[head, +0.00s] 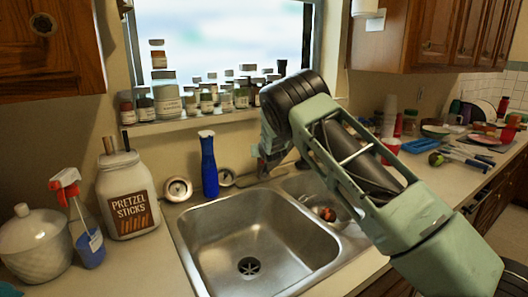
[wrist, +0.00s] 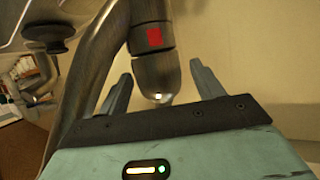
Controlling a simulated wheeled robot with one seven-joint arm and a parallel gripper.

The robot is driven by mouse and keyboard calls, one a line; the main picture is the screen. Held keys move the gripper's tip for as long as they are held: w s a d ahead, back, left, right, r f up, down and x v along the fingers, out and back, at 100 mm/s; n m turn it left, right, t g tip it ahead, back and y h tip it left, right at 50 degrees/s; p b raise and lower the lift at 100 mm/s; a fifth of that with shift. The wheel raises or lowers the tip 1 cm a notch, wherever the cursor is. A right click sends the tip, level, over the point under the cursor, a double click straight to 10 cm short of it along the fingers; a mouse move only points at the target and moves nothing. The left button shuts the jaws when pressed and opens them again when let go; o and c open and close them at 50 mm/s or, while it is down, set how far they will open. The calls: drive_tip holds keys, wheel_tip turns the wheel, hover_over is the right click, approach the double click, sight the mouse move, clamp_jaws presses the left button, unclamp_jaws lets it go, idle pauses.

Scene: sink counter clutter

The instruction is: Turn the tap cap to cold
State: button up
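The tap cap (wrist: 155,68) is a rounded grey metal piece in the wrist view, with a red mark (wrist: 154,37) on its side. Its end reaches between the two fingers of my gripper (wrist: 160,71). The fingers are apart, one on each side of the cap, with gaps visible on both sides. A curved metal tap pipe (wrist: 92,70) runs down left of the cap. In the head view my gripper (head: 268,155) is at the back of the sink, and my arm hides most of the tap.
The steel sink (head: 205,238) has two basins; a red item (head: 327,213) lies in the right one. A blue bottle (head: 209,165) stands left of my gripper. A pretzel jar (head: 127,195) and spray bottle (head: 88,238) stand further left. Several small jars line the windowsill (head: 190,121).

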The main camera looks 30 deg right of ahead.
drive_tip(key=shift+s+d+r, duration=0.1)
drive_tip(key=shift+s+d, duration=0.05)
drive_tip(key=shift+d, duration=0.05)
drive_tip(key=b+v, duration=0.4)
drive_tip(key=v, duration=1.3)
drive_tip(key=shift+a, duration=0.3)
drive_tip(key=s+a+f+n+g+y, duration=0.25)
drive_tip(key=s+a, duration=0.55)
drive_tip(key=a, duration=0.4)
drive_tip(key=s+a+f+n+g+y, duration=0.2)
drive_tip(key=s+a+f+g+y, duration=0.15)
drive_tip(key=s+a, duration=0.65)
drive_tip(key=s+a+n+g, duration=0.3)
drive_tip(key=s, duration=1)
drive_tip(key=s+a+n+g, duration=0.3)
drive_tip(key=s+a+n, duration=0.1)
drive_tip(key=s, duration=1)
drive_tip(key=shift+f+g+h, duration=0.3)
drive_tip(key=shift+f, duration=0.15)
